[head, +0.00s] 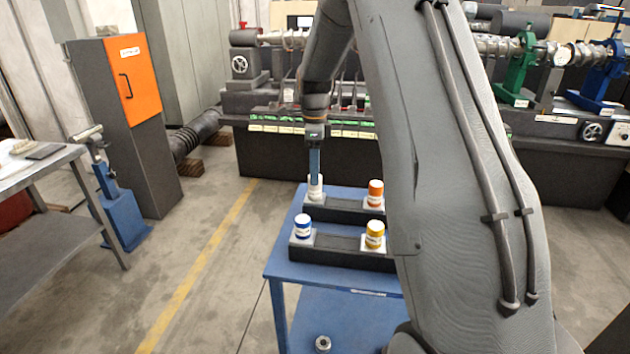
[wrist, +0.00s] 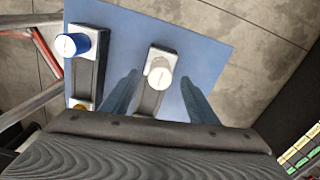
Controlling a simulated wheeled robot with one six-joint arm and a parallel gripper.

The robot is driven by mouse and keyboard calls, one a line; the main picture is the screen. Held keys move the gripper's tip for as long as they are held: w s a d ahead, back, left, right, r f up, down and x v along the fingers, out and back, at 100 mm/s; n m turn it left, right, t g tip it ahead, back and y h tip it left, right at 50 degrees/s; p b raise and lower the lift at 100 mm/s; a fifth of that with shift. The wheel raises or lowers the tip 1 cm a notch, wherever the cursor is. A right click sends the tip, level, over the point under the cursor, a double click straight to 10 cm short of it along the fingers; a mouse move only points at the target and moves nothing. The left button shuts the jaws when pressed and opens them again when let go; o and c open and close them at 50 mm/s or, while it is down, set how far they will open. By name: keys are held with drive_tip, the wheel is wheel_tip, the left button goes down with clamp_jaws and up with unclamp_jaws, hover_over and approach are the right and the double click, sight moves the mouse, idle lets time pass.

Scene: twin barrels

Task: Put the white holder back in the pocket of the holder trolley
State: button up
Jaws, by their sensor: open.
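The white holder (head: 315,188) stands upright at the left end of the rear dark rack on the blue holder trolley (head: 285,262). In the wrist view the white holder (wrist: 160,74) sits on a pale square at the end of its rack. My gripper (head: 314,172) is directly above the holder in the head view, pointing down. In the wrist view its two fingers (wrist: 155,88) are spread, one on each side of the holder's rack, with gaps to both sides. The pocket under the holder is hidden.
Blue (head: 303,227), yellow (head: 375,234) and orange (head: 375,192) holders stand on the trolley's racks close by. A grey workbench (head: 45,215) is at the left, an orange-doored cabinet (head: 130,80) behind it. Dark machinery (head: 270,150) stands behind the trolley. Floor left of the trolley is clear.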

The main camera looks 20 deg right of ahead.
drive_tip(key=shift+r+b, duration=0.4)
drive_tip(key=shift+r, duration=1.5)
drive_tip(key=s+a+f+n, duration=0.2)
drive_tip(key=s+a+n, duration=0.2)
drive_tip(key=s+n, duration=0.3)
drive_tip(key=s+a+f+n, duration=0.2)
drive_tip(key=s+a+n, duration=0.3)
drive_tip(key=s+n, duration=0.3)
drive_tip(key=s+a+f+n+t, duration=0.1)
drive_tip(key=s+a+n, duration=0.3)
drive_tip(key=s, duration=1)
drive_tip(key=f+n, duration=0.1)
drive_tip(key=n, duration=0.2)
drive_tip(key=shift+s+a+n, duration=0.2)
drive_tip(key=shift+n, duration=0.2)
drive_tip(key=shift+s, duration=0.15)
drive_tip(key=shift+c, duration=0.4)
